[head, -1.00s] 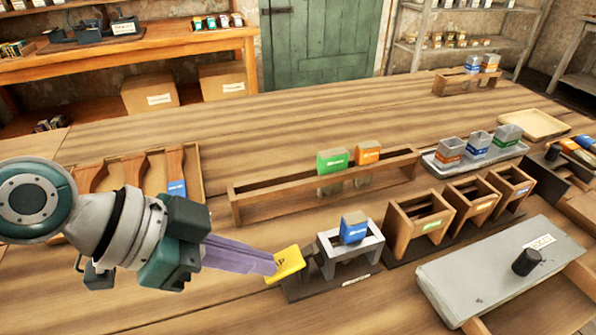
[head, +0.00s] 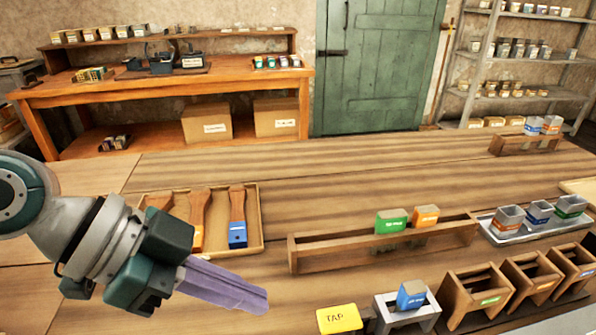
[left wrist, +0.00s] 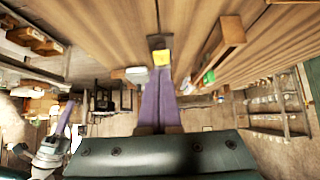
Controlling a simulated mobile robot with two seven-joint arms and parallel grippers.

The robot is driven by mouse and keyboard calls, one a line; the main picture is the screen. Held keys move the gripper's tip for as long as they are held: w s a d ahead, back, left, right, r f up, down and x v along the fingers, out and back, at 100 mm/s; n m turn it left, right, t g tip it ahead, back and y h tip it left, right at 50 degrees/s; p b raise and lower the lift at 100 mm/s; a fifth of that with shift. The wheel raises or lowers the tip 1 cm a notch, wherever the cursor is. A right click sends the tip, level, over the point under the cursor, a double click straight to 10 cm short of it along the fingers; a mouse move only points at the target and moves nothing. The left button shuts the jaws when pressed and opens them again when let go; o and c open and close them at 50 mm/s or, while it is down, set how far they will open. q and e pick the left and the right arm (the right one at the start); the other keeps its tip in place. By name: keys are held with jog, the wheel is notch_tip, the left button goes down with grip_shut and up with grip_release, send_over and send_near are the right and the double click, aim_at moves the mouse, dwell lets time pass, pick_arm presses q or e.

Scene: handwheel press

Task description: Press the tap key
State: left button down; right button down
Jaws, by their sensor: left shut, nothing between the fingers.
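The yellow tap key (head: 339,319), marked TAP, is at the bottom edge of the head view, beside a grey stand (head: 398,313) that holds a blue-labelled block (head: 411,296). My left gripper (head: 262,300) is shut and empty, its purple fingers pointing right and down. Its tips are to the left of the key, with a gap in the picture. In the left wrist view the key (left wrist: 162,58) appears just beyond the closed fingertips (left wrist: 161,71); I cannot tell the exact distance. What looks like my right gripper (left wrist: 62,122) shows small at the lower left there.
A long wooden rack (head: 350,260) with green and orange blocks stands behind the key. A wooden tray (head: 257,205) holds brushes at the left. Wooden stands (head: 475,300) are at the right. The table left of the key is clear.

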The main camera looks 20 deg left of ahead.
pick_arm(q)
jog(key=v, duration=0.3)
jog(key=shift+s+a+f, duration=0.15)
jog(key=shift+a+f, duration=0.1)
jog(key=shift+d, duration=0.15)
dwell(0.5)
jog(key=s+d+n+g+y+p, duration=0.1)
jog(key=s+d+n+y+p, duration=0.15)
jog(key=s+d, duration=0.3)
jog(key=s+a+r+n+y+p, duration=0.4)
jog(key=s+a+r+n+y, duration=0.1)
jog(key=a+n, duration=0.15)
notch_tip(320, 180, up, 37)
jog(key=p, duration=3.6)
jog(key=shift+g+p, duration=0.3)
jog(key=shift+p, duration=0.05)
jog(key=shift+d+f, duration=0.15)
jog(key=shift+f, duration=0.15)
